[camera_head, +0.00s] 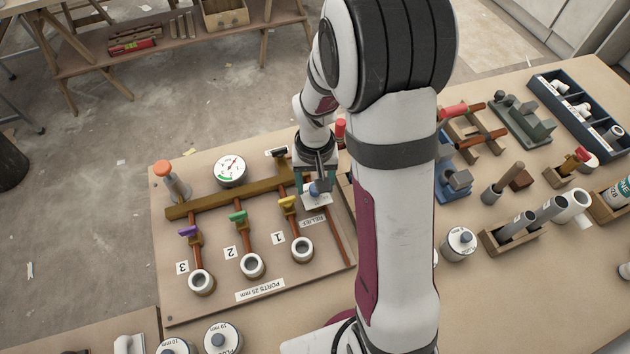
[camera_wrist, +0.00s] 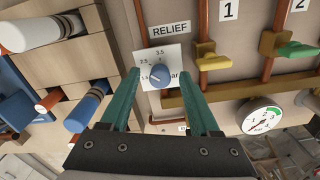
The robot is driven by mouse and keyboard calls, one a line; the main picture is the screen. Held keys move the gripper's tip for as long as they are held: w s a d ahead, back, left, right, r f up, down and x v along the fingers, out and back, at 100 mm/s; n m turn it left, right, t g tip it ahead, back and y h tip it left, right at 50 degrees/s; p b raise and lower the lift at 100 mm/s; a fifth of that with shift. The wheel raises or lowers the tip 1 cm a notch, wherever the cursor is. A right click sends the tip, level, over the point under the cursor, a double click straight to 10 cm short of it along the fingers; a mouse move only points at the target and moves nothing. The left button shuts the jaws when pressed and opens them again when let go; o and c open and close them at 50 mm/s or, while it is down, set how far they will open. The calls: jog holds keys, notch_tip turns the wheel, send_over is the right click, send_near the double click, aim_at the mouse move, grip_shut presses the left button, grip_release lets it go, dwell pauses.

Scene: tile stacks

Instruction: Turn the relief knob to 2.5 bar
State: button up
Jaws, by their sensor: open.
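The blue relief knob (camera_wrist: 159,75) sits on a white scale plate (camera_wrist: 174,54) marked 1.5, 2.5, 3.5 and bar, beside the RELIEF label (camera_wrist: 170,29). I cannot clearly tell which mark its pointer faces. The knob also shows small and partly hidden in the head view (camera_head: 316,188). My gripper (camera_wrist: 161,72) is open, with one teal finger on each side of the knob. Gaps show between the fingers and the knob in the wrist view. The round pressure gauge (camera_head: 230,169) stands on the same board; it also shows in the wrist view (camera_wrist: 260,117).
Yellow (camera_head: 287,203), green (camera_head: 237,217) and purple (camera_head: 188,231) valve handles stand on copper pipes near the knob. An orange-capped post (camera_head: 163,170) is at the board's far left. Wooden racks and tools (camera_head: 520,225) crowd the table at right.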

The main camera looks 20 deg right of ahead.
notch_tip(320, 180, up, 16)
dwell(0.3)
jog(key=shift+f, duration=0.1)
jog(key=s+a+m+y, duration=0.1)
jog(key=s+a, duration=0.2)
jog(key=s, duration=0.7)
jog(key=s+a+m, duration=0.1)
jog(key=s+a, duration=0.2)
jog(key=s, duration=0.7)
jog(key=shift+s+a+f+m+y, duration=0.15)
jog(key=shift+s+a+m+y, duration=0.15)
jog(key=shift+y, duration=0.1)
jog(key=shift+w+d, duration=0.1)
